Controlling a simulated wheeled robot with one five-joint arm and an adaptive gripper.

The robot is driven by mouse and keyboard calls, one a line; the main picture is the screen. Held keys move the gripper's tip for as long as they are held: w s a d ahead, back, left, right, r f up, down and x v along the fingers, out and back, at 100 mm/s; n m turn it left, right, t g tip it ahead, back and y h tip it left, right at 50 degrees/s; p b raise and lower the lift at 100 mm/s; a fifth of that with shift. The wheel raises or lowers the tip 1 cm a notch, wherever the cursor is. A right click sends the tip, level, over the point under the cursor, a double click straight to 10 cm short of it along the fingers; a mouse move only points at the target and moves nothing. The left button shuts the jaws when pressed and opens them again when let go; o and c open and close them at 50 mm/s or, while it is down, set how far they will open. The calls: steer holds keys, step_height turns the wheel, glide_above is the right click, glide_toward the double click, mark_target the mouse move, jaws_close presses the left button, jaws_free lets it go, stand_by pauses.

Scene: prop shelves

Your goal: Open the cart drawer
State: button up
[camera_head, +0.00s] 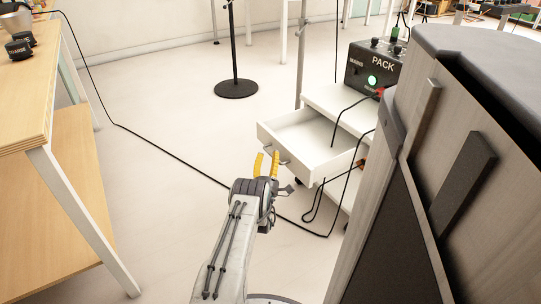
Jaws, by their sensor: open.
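A white cart (342,102) stands right of centre. Its white drawer (306,139) is pulled out, and its inside looks empty. The drawer front faces left towards my gripper, with a small handle (285,162) on it. My gripper (267,164), with yellow fingertips, is open at the drawer front, close to the handle. I cannot tell whether a finger touches the handle.
A black power pack (374,70) with a green light sits on the cart, with black cables hanging down. A large grey-topped case (470,45) fills the right side. A wooden shelf table (28,70) stands at left. A round stand base (236,88) is behind. Floor between is clear except a cable.

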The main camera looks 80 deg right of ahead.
steer(key=shift+v, duration=2.85)
